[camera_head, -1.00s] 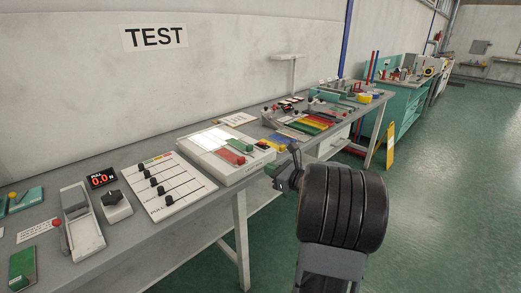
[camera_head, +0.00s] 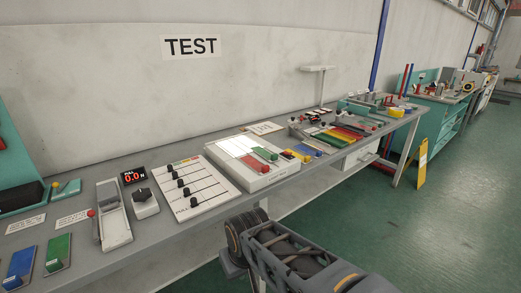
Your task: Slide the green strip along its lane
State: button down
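A white box (camera_head: 253,178) on the bench has a bright white panel on top. A green strip (camera_head: 265,154) and a red strip (camera_head: 251,161) lie side by side on its right part, the green one behind the red. The lane's edges are too small to make out. My arm shows at the bottom middle, in front of the bench and short of the box. I cannot make out my gripper's fingers; they are out of sight.
Left of the box stand a white slider panel (camera_head: 188,185), a dark knob (camera_head: 144,200) and a red display (camera_head: 132,176). A green block (camera_head: 58,252) and a blue block (camera_head: 20,267) lie farther left. Coloured strips (camera_head: 347,132) lie to the right.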

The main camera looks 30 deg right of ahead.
aim_at(271, 158)
jog(key=u, duration=3.5)
jog(key=k, duration=2.05)
jog(key=z, duration=1.7)
jog(key=i, duration=0.5)
jog(key=z, duration=0.15)
